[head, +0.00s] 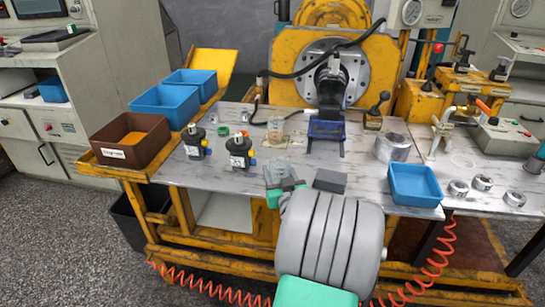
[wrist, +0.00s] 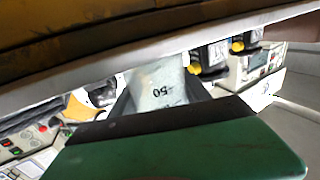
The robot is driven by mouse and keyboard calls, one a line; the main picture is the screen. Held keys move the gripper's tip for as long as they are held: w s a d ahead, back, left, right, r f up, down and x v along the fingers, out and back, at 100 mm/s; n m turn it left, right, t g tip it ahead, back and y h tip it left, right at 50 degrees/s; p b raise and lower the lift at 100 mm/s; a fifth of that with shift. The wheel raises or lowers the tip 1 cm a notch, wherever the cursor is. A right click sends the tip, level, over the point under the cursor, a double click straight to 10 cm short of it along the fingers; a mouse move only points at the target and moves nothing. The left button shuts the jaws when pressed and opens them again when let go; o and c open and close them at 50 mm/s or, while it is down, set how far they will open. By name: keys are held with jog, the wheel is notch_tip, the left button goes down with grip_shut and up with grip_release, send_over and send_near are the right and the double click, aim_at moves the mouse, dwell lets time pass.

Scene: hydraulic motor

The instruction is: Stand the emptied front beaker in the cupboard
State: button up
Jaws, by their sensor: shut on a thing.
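My gripper (head: 284,188) is over the front edge of the workbench, at its middle. In the wrist view its fingers (wrist: 160,98) are shut on a clear glass beaker (wrist: 162,85) with a "50" mark. The held beaker (head: 275,172) shows only partly in the head view, and I cannot make out its contents. Another clear beaker (head: 275,126) stands on the bench further back, beyond my gripper. A grey cabinet (head: 40,145) with handled doors stands at the far left, its doors looking shut. I cannot tell whether it is the cupboard.
A brown bin (head: 130,140) and blue bins (head: 165,105) are at the bench's left end. A grey block (head: 330,181) and a blue tray (head: 415,185) lie to the right. Grey floor (head: 70,235) is clear at left.

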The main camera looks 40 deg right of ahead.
jog(key=x, duration=0.7)
jog(key=shift+w+d+f, duration=0.15)
jog(key=shift+w+f, duration=0.1)
jog(key=shift+w, duration=0.15)
jog(key=shift+f+b, duration=0.15)
jog(key=shift+b, duration=0.3)
jog(key=o, duration=1.4)
jog(key=shift+s, duration=0.1)
